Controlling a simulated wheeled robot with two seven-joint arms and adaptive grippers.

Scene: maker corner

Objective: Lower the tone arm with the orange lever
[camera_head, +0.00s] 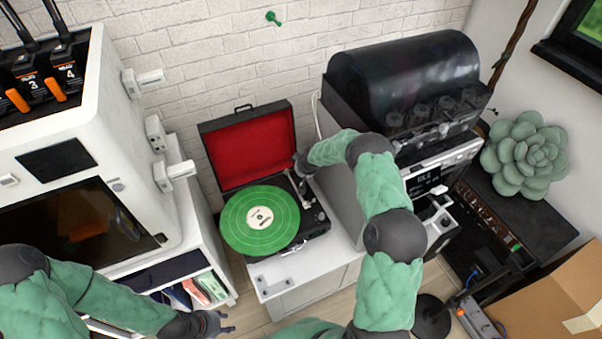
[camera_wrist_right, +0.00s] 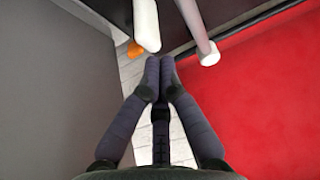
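The record player (camera_head: 318,222) stands open on a white cabinet, with a green record (camera_head: 237,222) on its platter. Its pale tone arm (camera_head: 293,186) shows in part beside the record; my right gripper covers some of that area. In the right wrist view, a small orange tip (camera_wrist_right: 134,49), likely the lever, lies just beyond and left of my right fingertips (camera_wrist_right: 160,66), beside a white cylinder (camera_wrist_right: 146,26) and a grey rod with a white end (camera_wrist_right: 208,52). The right fingers are together and empty. My left gripper (camera_head: 227,321) is low in the head view, fingers apart, away from the player.
The red-lined lid (camera_head: 250,146) stands up behind the record, close to my right gripper. A grey-sided machine with a dark dome (camera_head: 405,75) stands close on the right. A white printer-like machine (camera_head: 85,150) stands on the left.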

